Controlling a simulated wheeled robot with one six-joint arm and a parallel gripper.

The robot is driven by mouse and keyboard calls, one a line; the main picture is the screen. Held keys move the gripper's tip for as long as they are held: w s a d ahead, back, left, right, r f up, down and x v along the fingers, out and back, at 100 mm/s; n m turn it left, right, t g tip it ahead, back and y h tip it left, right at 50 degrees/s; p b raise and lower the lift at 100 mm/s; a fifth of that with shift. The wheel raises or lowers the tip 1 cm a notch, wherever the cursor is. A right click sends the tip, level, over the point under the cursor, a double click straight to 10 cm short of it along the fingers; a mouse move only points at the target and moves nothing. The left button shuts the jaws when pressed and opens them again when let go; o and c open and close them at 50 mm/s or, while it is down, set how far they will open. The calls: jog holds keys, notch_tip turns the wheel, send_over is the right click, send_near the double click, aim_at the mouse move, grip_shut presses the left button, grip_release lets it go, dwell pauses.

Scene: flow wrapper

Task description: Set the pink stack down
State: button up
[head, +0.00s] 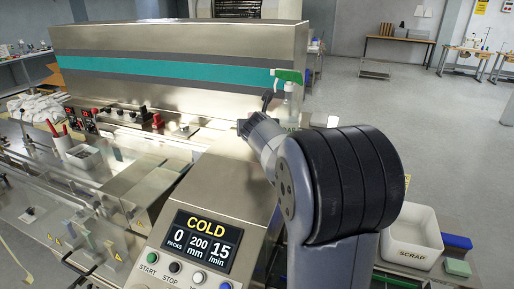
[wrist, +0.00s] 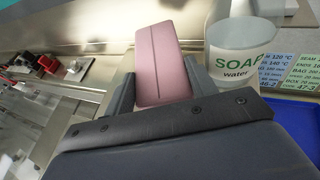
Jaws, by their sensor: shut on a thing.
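The pink stack (wrist: 162,62) shows in the wrist view as a long pink block with a dark seam line along it. My gripper (wrist: 155,92) is shut on it, with one grey finger on each side of its near end. I cannot tell whether the stack touches a surface beneath. In the head view my gripper (head: 243,125) is at the far end of my arm, over the steel machine top, and the stack is hidden there.
A spray bottle (head: 288,95) with a green head stands just beyond my arm; its soap water label (wrist: 240,62) is close right of the stack. A blue tray (wrist: 298,128) lies at right. A white scrap bin (head: 412,232) and the machine's control panel (head: 200,248) are nearer.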

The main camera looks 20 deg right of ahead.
jog(key=shift+f+b, duration=1.75)
jog(key=shift+f, duration=1.05)
jog(key=shift+f, duration=0.25)
jog(key=o, duration=0.9)
jog(key=shift+r, duration=0.1)
jog(key=shift+o, duration=0.2)
